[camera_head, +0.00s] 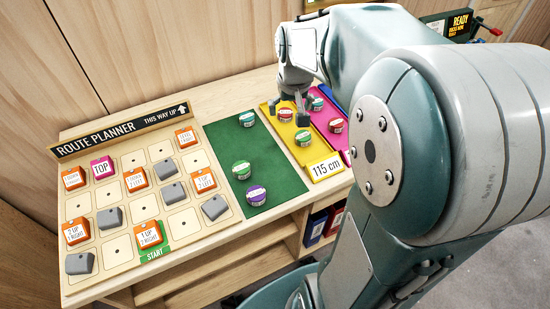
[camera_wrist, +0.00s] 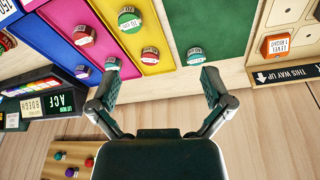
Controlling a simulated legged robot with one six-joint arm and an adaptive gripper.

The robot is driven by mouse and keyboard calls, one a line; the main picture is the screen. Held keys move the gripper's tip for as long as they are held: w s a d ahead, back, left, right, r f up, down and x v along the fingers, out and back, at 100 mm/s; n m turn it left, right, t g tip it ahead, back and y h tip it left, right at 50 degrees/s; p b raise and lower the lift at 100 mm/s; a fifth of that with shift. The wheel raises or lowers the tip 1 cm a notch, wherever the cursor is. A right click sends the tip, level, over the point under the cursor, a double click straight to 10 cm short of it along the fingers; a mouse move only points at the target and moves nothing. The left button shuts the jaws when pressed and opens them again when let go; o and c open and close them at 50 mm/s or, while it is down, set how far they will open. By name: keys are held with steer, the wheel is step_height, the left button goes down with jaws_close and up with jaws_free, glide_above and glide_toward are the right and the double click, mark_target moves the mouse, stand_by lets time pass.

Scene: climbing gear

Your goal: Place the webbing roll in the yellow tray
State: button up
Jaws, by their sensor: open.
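The yellow tray (camera_head: 290,146), marked 115 cm, holds a red-topped roll (camera_head: 285,114) and a green-topped roll (camera_head: 303,137). Which is the webbing roll, I cannot tell. My gripper (camera_head: 288,108) hangs over the tray's far end. In the wrist view my gripper (camera_wrist: 162,75) is open and empty. The back green roll (camera_wrist: 195,56) shows by its right finger, the red roll (camera_wrist: 150,55) beyond the gap.
A magenta tray (camera_head: 325,116) right of the yellow one holds a red-topped roll (camera_head: 336,125) and others. A blue tray (camera_wrist: 55,60) lies beyond. A route planner board (camera_head: 118,245) with orange and grey blocks fills the left. The mat's middle is clear.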

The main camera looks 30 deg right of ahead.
steer(key=s+a+r+n+t, duration=0.1)
steer(key=s+a+r, duration=0.1)
steer(key=s+a, duration=0.4)
steer(key=s+a+r+n+t, duration=0.2)
steer(key=s+a, duration=0.4)
steer(key=s, duration=0.4)
steer(key=shift+a+r+y, duration=0.3)
steer(key=shift+r+y, duration=0.05)
steer(key=shift+y, duration=0.05)
